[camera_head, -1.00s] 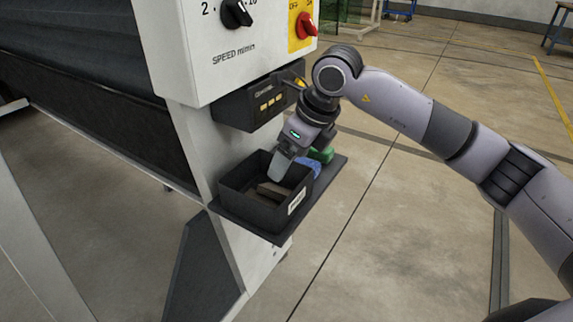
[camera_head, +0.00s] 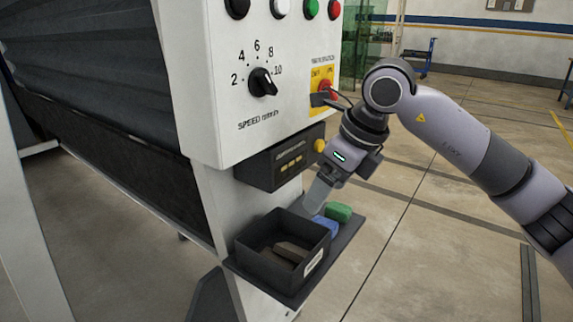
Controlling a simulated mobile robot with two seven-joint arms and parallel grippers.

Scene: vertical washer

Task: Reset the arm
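My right arm comes in from the right. Its gripper (camera_head: 312,202) points down over the right rim of a black open bin (camera_head: 268,262) on the washer's small shelf. I cannot tell whether its fingers are open or shut, as they show edge-on, and nothing is seen held in it. My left gripper is not in view.
The bin holds brown blocks (camera_head: 290,252). A blue block (camera_head: 325,226) and a green block (camera_head: 339,212) lie beside it on the dark shelf (camera_head: 345,238). The washer's white control panel (camera_head: 210,100) with a speed dial (camera_head: 262,82) and red switch (camera_head: 325,88) stands close. Open floor lies right.

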